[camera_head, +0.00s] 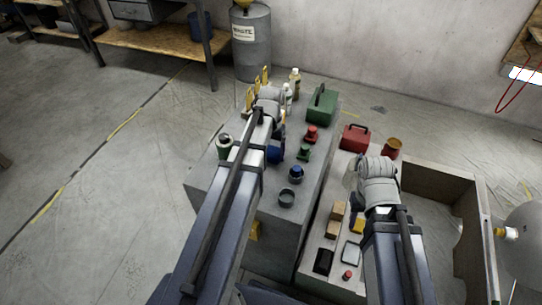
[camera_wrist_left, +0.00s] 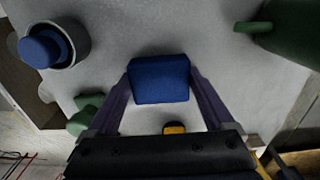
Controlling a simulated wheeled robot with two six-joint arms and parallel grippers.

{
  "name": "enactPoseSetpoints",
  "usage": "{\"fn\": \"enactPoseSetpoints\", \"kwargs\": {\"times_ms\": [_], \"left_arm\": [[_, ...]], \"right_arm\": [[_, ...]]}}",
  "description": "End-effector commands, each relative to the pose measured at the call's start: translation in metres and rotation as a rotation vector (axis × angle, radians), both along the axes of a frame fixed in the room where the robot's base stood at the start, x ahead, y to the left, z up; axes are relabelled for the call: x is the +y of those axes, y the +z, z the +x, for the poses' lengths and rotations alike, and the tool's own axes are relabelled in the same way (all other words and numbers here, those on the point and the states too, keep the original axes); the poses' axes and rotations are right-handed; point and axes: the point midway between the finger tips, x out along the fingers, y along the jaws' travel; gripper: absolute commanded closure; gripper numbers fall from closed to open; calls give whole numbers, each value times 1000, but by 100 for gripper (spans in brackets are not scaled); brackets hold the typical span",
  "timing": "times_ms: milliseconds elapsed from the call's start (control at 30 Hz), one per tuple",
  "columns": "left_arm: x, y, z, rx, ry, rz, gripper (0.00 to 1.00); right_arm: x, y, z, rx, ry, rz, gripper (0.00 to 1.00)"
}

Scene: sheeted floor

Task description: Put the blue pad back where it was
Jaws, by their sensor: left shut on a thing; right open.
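The blue pad (camera_wrist_left: 160,80) is a small dark blue block in the left wrist view. My left gripper (camera_wrist_left: 160,70) is shut on it, with one finger at each side. The pad is over the grey top of the cabinet (camera_head: 262,212); I cannot tell whether it touches that top. In the head view my left arm hides much of this place. My right gripper (camera_head: 358,188) is open at the right, over the lower surface with small blocks; its fingertips are mostly hidden.
A blue knob in a grey cup (camera_wrist_left: 46,48), a green piece (camera_wrist_left: 84,118) and a green case (camera_head: 321,104) stand near the left gripper. A red piece (camera_head: 311,134) and bottles (camera_head: 295,82) stand close by. A red toolbox (camera_head: 355,138) is near the right arm.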

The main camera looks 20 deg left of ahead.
Motion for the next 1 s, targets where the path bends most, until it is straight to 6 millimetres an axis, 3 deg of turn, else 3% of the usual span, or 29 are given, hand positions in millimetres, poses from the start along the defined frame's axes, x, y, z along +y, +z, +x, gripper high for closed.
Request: {"fn": "enactPoseSetpoints", "kwargs": {"times_ms": [367, 400, 500, 800, 1000], "left_arm": [[0, -4, 0, 0, 0, 0, 58], [0, -2, 0, 0, 0, 0, 9], [0, -2, 0, 0, 0, 0, 0], [0, -1, 0, 0, 0, 0, 0], [0, 10, 0, 0, 0, 0, 0]], "right_arm": [[0, -4, 0, 0, 0, 0, 57], [0, -3, 0, 0, 0, 0, 57], [0, -2, 0, 0, 0, 0, 57], [0, -1, 0, 0, 0, 0, 57], [0, 10, 0, 0, 0, 0, 57]]}}
